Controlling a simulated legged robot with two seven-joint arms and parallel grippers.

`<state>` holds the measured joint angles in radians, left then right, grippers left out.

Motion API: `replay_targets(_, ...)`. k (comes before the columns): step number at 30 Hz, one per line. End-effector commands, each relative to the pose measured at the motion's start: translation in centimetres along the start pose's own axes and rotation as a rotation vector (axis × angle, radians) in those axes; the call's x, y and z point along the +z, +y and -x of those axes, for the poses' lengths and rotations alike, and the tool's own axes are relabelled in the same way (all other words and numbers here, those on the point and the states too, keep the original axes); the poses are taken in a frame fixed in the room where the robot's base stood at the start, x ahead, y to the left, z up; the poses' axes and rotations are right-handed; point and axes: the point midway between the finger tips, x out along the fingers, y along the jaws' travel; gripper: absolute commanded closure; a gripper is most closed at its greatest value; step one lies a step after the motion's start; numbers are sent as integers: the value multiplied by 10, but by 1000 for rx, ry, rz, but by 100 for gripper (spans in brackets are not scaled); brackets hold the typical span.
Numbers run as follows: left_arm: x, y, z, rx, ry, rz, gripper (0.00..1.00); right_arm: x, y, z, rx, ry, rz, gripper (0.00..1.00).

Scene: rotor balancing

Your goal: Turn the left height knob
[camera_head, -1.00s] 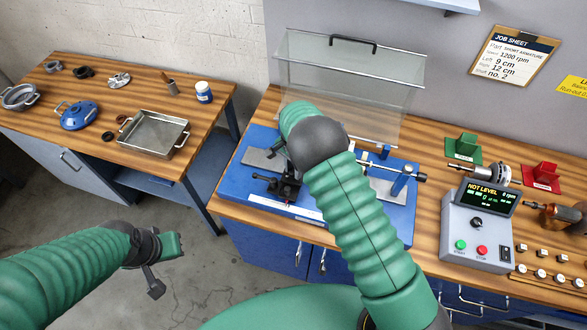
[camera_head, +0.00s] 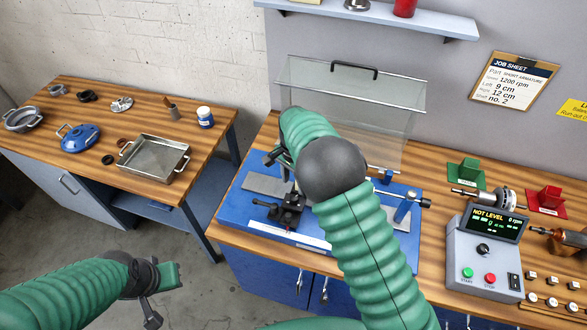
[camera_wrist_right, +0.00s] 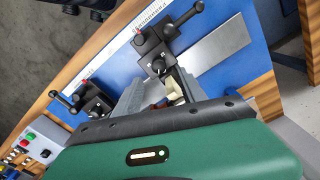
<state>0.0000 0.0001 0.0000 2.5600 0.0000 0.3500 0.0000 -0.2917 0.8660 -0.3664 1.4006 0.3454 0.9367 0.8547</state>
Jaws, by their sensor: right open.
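The balancing stand has a blue base (camera_head: 225,212) on the middle bench. Its left support, a black block with a lever handle (camera_head: 288,212), stands near the front edge. In the head view, my right gripper (camera_head: 280,157) is above the base's left part, mostly hidden by my arm. My left gripper (camera_head: 160,283) hangs over the floor; its jaw state is unclear.
A clear hinged guard (camera_head: 350,100) stands behind the stand. A control box (camera_head: 484,255) reading NOT LEVEL, rotors, and red and green stands are at right. A second bench at left holds a metal tray (camera_head: 153,158) and small parts. Floor separates the benches.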

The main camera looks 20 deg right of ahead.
Motion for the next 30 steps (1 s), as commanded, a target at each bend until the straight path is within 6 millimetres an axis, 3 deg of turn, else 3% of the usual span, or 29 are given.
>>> replay_targets(6,4,0,-16,0,0,0,100,0,-2,59,-5,2,1,51)
replay_targets(12,4,0,-19,0,0,0,100,0,-2,90,-1,0,0,51)
replay_targets(22,5,0,-21,0,0,0,100,0,-1,93,0,0,7,51)
replay_targets(27,14,0,-58,0,-1,0,100,-1,0,85,-3,-2,294,51)
replay_targets(30,13,0,-54,0,-1,0,100,-1,1,90,1,-1,357,51)
